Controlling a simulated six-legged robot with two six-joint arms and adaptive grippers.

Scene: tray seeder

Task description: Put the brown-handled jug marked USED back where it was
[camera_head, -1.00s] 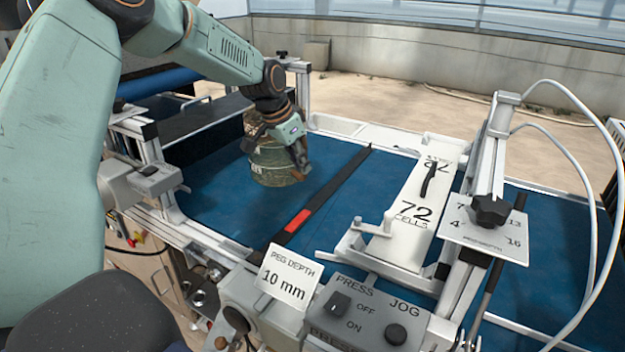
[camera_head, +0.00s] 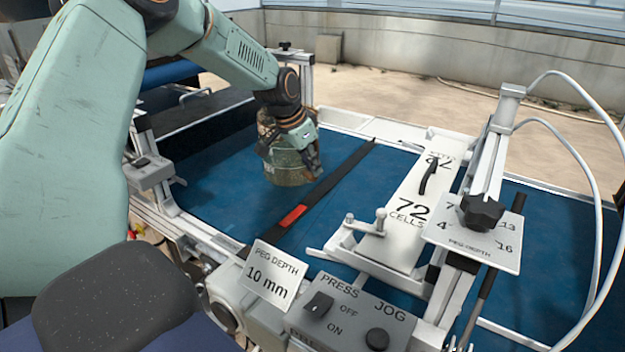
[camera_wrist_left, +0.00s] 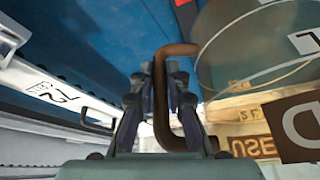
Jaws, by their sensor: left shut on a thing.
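The jug (camera_head: 291,172) is a weathered green can on or just over the blue belt (camera_head: 225,190), left of a black strip; I cannot tell whether it touches the belt. My left gripper (camera_head: 309,160) is at its right side. In the left wrist view the brown handle (camera_wrist_left: 164,95) stands between the fingers of my left gripper (camera_wrist_left: 160,85), which is shut on it. The jug's grey-green wall (camera_wrist_left: 235,60) fills the upper right there, with an upside-down USED mark (camera_wrist_left: 253,146) below it. My right gripper is not in view.
A black strip with a red patch (camera_head: 293,215) crosses the belt. Right of it is the white 72 CELLS plate (camera_head: 405,222). A PEG DEPTH 10 mm card (camera_head: 270,275) and PRESS/JOG box (camera_head: 350,312) stand in front. The belt left of the jug is clear.

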